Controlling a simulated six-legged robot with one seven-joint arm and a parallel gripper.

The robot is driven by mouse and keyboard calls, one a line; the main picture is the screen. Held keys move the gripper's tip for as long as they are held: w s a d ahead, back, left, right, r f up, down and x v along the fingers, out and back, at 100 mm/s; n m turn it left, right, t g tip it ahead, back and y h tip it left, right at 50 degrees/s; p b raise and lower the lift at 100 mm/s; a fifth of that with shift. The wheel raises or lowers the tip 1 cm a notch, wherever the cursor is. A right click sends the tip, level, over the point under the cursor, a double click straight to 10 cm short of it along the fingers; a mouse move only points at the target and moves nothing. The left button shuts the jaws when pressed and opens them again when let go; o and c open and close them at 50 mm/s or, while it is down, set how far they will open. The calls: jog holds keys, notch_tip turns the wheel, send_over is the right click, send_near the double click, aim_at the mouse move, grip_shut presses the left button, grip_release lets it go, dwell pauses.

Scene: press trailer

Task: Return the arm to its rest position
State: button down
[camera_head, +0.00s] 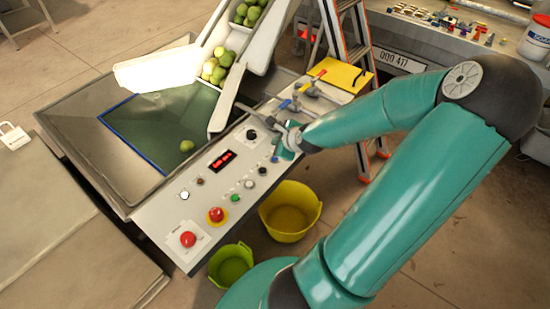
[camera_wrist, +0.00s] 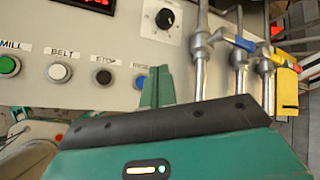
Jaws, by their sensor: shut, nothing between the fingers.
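My teal arm reaches in from the lower right in the head view and bends back to the left at its elbow. My gripper (camera_head: 287,150) is at the arm's end, over the upper right part of the control panel (camera_head: 205,205). In the wrist view my gripper (camera_wrist: 156,87) shows as narrow green fingers, shut together with nothing between them. Behind them are the panel's round black dial (camera_wrist: 165,18) and a row of labelled buttons, among them a white one (camera_wrist: 59,71). I cannot tell whether the fingertips touch the panel.
Metal pipes with a blue handle (camera_wrist: 245,43) and a yellow one stand close right of the gripper. A green-floored tank (camera_head: 150,135) holds one fruit, with a fruit chute (camera_head: 232,45) above. A yellow bucket (camera_head: 290,210), a green bucket (camera_head: 231,264) and a stepladder (camera_head: 357,40) stand nearby.

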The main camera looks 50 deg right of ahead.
dwell(0.7)
jog(key=a+n+g, duration=0.1)
jog(key=a+n, duration=0.1)
jog(key=a+n+g, duration=0.1)
jog(key=a+n, duration=0.1)
jog(key=a+f+n+g, duration=0.1)
jog(key=a+n, duration=0.1)
jog(key=shift+w+a+y, duration=0.1)
jog(key=shift+w+y, duration=0.15)
jog(key=shift+y, duration=0.05)
jog(key=s+a+r+n, duration=0.3)
jog(key=a+r+n, duration=0.5)
jog(key=s+a+r+n+y, duration=0.1)
jog(key=s+a+r+n, duration=0.2)
jog(key=a+r+n, duration=0.5)
jog(key=s+a+r+n, duration=0.3)
jog(key=a+r+n, duration=0.4)
jog(key=a, duration=0.3)
jog(key=shift+s+a+r+n+y, duration=0.25)
jog(key=shift+s+r+n+y, duration=0.05)
jog(key=shift+r+n, duration=0.1)
jog(key=shift+d, duration=0.15)
